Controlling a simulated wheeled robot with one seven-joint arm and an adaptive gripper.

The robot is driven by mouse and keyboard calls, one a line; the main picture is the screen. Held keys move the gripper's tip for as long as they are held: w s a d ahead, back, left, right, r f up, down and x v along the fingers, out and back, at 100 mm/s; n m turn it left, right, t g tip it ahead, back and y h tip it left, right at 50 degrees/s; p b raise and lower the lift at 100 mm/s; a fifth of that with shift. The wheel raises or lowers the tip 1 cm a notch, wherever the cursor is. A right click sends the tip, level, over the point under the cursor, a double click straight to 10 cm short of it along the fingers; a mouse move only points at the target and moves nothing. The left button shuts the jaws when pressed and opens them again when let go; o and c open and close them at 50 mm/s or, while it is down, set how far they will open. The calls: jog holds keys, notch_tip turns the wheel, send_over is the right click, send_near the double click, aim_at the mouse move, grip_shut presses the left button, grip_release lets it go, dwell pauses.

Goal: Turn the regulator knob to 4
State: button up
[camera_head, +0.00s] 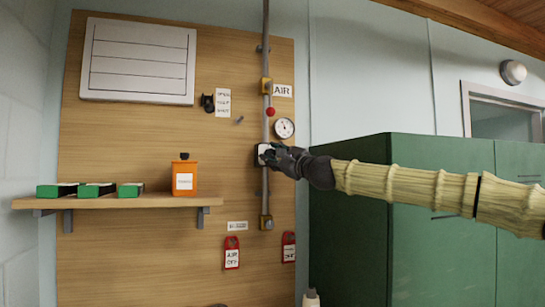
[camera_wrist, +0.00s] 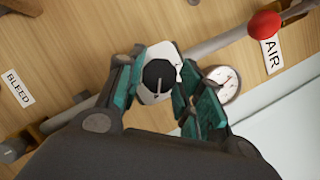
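The regulator knob (camera_wrist: 159,75) is a round black knob with a pale pointer line, on a white plate (camera_wrist: 150,97) on the metal air pipe. In the wrist view my gripper (camera_wrist: 161,83) has its green-padded fingers spread on either side of the plate and knob, apart from the knob as far as I can tell. In the head view my gripper (camera_head: 272,155) is at the regulator on the pipe and hides the knob. The scale numbers are too small to read. A round white gauge (camera_head: 284,128) sits just above right; it also shows in the wrist view (camera_wrist: 222,84).
A red ball handle (camera_head: 270,112) and an AIR label (camera_head: 283,90) are above on the pipe. A wooden shelf (camera_head: 120,202) holds green boxes and an orange container (camera_head: 184,176). Red tags (camera_head: 232,254) hang below. Green cabinets (camera_head: 350,230) stand right, behind my arm.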

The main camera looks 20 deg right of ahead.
jog(key=shift+o, duration=1.2)
jog(key=shift+d, duration=0.1)
jog(key=v, duration=1.2)
